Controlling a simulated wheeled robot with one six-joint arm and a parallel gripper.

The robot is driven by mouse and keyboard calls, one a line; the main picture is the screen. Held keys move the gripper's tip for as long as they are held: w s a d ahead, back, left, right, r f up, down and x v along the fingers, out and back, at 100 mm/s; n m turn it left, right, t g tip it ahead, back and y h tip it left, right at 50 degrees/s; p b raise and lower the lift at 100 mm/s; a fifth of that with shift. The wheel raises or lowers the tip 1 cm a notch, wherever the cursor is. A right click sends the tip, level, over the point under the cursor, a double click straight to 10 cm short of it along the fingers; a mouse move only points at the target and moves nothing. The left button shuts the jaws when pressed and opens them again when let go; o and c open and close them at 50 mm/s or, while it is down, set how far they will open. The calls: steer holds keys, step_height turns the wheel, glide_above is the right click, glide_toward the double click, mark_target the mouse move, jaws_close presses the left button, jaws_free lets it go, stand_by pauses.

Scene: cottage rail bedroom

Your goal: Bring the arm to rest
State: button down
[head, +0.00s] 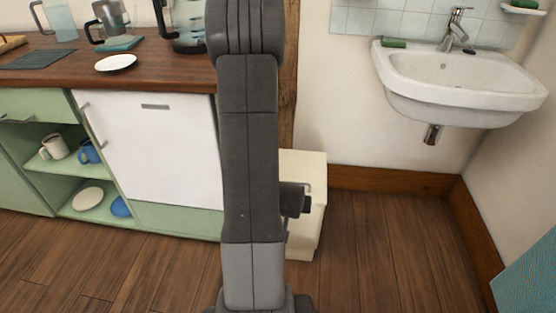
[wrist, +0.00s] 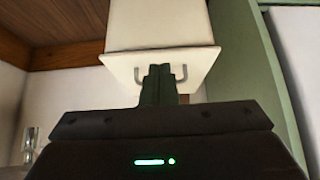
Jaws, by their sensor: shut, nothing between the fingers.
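My arm (head: 250,150) stands upright in the middle of the head view, in front of the counter's right end. My gripper (wrist: 159,73) shows in the wrist view with its two dark fingers together and nothing visible between them. The fingertips overlap the cream bin's pale lid (wrist: 119,66) and grey handle in that view; whether they touch it I cannot tell.
A wooden counter (head: 165,80) with a white plate (head: 116,63), jugs and a dark mat stands at left. Green shelves below hold mugs (head: 54,146) and dishes. A white sink (head: 455,85) hangs at right. The wooden floor (head: 385,240) at front right is clear.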

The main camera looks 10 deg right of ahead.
steer(key=shift+w, duration=0.15)
steer(key=w+d, duration=0.1)
steer(key=w, duration=0.4)
steer(key=w+d+p, duration=0.1)
steer(key=w, duration=0.2)
steer(key=shift+w+d+f, duration=0.15)
steer(key=shift+w+d, duration=0.2)
steer(key=b+x, duration=0.2)
steer(key=x, duration=0.1)
steer(key=shift+s+a+f, duration=0.1)
steer(key=shift+s+f, duration=0.1)
steer(key=shift+f, duration=0.15)
steer(key=shift+w+f+b, duration=0.15)
steer(key=shift+f+b, duration=0.25)
steer(key=shift+b, duration=0.1)
steer(key=shift+r, duration=0.15)
